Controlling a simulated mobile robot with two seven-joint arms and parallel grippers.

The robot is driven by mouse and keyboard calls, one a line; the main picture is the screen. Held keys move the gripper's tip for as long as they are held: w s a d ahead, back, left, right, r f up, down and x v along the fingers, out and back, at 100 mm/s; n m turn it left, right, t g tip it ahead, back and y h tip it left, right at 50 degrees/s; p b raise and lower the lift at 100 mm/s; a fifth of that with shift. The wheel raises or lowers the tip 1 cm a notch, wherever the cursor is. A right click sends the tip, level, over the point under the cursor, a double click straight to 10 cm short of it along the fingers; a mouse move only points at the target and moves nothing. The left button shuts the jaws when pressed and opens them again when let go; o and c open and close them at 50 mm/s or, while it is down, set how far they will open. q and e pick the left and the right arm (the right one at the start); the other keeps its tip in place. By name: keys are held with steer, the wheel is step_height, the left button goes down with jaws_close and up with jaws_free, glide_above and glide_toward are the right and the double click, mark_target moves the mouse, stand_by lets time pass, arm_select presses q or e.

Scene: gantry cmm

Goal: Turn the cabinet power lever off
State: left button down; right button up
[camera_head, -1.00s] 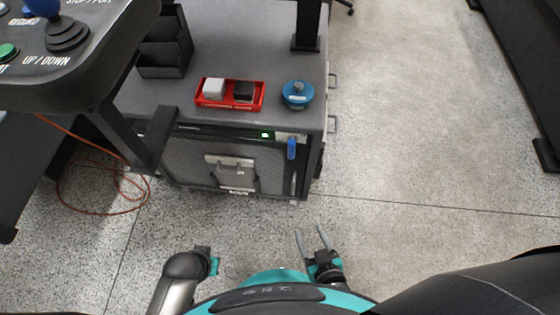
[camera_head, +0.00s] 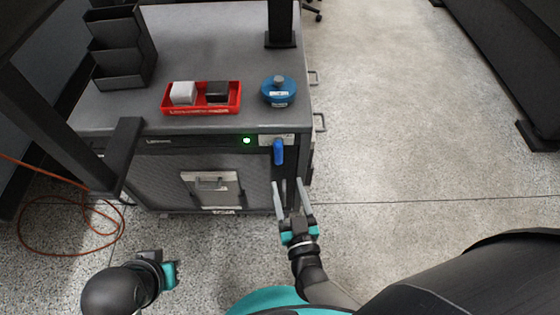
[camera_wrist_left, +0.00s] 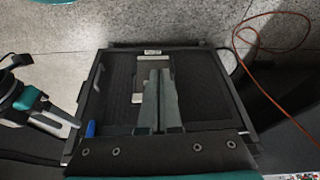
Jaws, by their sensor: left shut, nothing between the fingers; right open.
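The blue power lever (camera_head: 278,152) hangs downward from a pale plate at the upper right of the cabinet's front (camera_head: 160,180). It also shows small in the left wrist view (camera_wrist_left: 91,129). My right gripper (camera_head: 288,182) is open and empty, its fingers pointing at the cabinet. Its tips appear just below the lever in the head view; contact is not clear. My left gripper (camera_wrist_left: 160,72) is shut and empty, in front of the cabinet's mesh panel; its fingers are hard to see in the head view.
A green light (camera_head: 246,141) glows left of the lever. On the cabinet top are a red tray (camera_head: 200,111) with two blocks, a blue round object (camera_head: 278,91) and a black organizer (camera_head: 122,83). An orange cable (camera_head: 62,247) lies left. Floor on the right is clear.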

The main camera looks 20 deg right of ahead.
mark_target(279, 156)
steer(key=w, duration=0.2)
steer(key=w+b, duration=0.1)
steer(key=w, duration=0.1)
steer(key=w+b, duration=0.1)
steer(key=w, duration=0.2)
steer(key=shift+w+d+f, duration=0.1)
steer(key=shift+d, duration=0.2)
arm_select(q)
steer(key=shift+w+d+r+t+h+b, duration=0.15)
steer(key=shift+w+d+r+t+h, duration=0.3)
steer(key=shift+w+d+t, duration=0.35)
steer(key=shift+w+d+r+t+h+b, duration=0.15)
steer(key=shift+w+d+r+t+h, duration=0.1)
steer(key=shift+w+d+r+t, duration=0.4)
arm_select(e)
steer(key=shift+w, duration=0.85)
arm_select(q)
steer(key=shift+d+f, duration=0.1)
steer(key=shift+d, duration=0.05)
arm_select(e)
jaws_close()
